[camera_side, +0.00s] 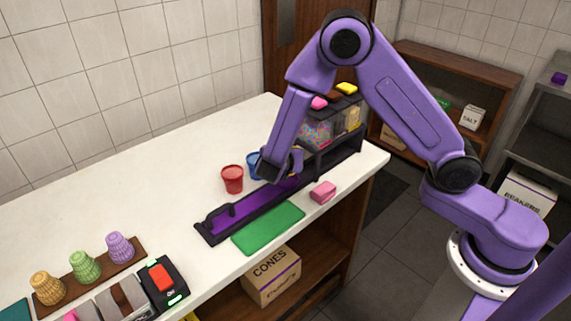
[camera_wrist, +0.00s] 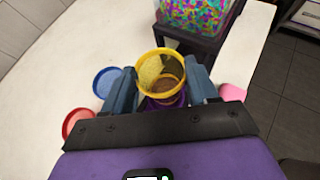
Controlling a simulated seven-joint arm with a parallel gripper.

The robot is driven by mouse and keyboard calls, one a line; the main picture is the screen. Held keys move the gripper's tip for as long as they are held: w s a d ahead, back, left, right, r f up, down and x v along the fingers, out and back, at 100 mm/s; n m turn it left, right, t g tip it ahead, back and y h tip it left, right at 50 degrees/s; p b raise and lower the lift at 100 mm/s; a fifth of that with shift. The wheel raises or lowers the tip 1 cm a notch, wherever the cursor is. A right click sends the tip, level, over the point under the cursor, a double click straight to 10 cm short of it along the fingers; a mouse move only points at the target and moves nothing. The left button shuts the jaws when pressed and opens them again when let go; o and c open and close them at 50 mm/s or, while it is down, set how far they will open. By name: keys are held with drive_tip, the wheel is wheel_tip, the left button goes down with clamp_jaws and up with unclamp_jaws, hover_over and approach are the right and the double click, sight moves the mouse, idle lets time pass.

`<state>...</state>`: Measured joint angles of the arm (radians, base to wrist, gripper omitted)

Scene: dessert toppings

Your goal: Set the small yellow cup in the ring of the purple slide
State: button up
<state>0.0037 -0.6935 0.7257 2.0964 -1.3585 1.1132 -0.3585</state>
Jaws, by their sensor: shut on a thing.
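My gripper (camera_wrist: 162,88) is shut on the small yellow cup (camera_wrist: 160,54), one finger on each side of it; the cup's open mouth faces the wrist camera. In the side view my gripper (camera_side: 282,166) is low over the far part of the purple slide (camera_side: 238,210), a long purple track in a dark frame. My gripper mostly hides the cup there. In the wrist view, purple (camera_wrist: 168,101) shows just under the cup. The slide's ring is not clearly visible, and I cannot tell whether the cup is in it or above it.
A red cup (camera_side: 232,180) and a blue cup (camera_side: 253,160) stand left of my gripper. A pink block (camera_side: 322,192) and a green mat (camera_side: 268,228) lie on the near side. A topping dispenser (camera_side: 318,132) stands at the slide's far end.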

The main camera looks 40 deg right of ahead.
drive_tip(key=shift+w+f, duration=0.25)
drive_tip(key=shift+f, duration=1.6)
drive_tip(key=shift+f, duration=0.1)
drive_tip(key=o, duration=1.3)
